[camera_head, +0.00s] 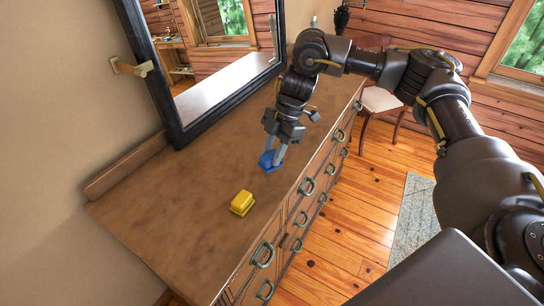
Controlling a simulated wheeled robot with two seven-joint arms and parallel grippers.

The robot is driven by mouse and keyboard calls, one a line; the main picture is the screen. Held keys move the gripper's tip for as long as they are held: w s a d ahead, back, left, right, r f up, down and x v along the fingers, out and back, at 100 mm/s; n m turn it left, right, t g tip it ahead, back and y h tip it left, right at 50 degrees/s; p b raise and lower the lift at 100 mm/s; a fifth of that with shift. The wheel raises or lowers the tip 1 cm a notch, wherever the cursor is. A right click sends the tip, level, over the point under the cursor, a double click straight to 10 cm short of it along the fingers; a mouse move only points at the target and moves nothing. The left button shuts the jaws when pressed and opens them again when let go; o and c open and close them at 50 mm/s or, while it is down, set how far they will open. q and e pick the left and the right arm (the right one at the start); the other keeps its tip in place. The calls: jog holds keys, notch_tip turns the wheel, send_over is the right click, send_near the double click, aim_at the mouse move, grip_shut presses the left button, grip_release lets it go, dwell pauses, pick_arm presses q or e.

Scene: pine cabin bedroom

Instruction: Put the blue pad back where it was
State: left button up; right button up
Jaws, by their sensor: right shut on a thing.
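The blue pad (266,160) is at the dresser top, near its front edge. My right gripper (273,161) reaches down from above and is shut on the blue pad. I cannot tell whether the pad touches the dresser top or is just above it. My fingers hide part of it. My left gripper is not in view.
A yellow block (242,203) sits on the wooden dresser (160,215), nearer than the pad. A black-framed mirror (160,75) stands at the back of the dresser. The near left of the top is clear. A chair (380,101) stands beyond the dresser.

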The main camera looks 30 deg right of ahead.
aim_at(273, 153)
jog(key=w+f, duration=0.1)
jog(key=w+d+f, duration=0.1)
jog(key=f, duration=0.1)
jog(key=shift+p, duration=0.35)
jog(key=shift+w+d+f, duration=0.2)
jog(key=shift+w+f, duration=0.15)
jog(key=shift+f, duration=0.1)
notch_tip(273, 153, down, 3)
jog(key=shift+r+p, duration=0.1)
jog(key=shift+p, duration=0.9)
jog(key=shift+f, duration=0.2)
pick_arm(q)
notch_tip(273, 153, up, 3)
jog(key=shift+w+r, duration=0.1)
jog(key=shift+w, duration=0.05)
pick_arm(e)
jog(key=o, duration=0.9)
pick_arm(q)
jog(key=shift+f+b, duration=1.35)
jog(key=shift+b, duration=0.05)
pick_arm(e)
jog(key=shift+v, duration=6.1)
jog(key=shift+a, duration=0.1)
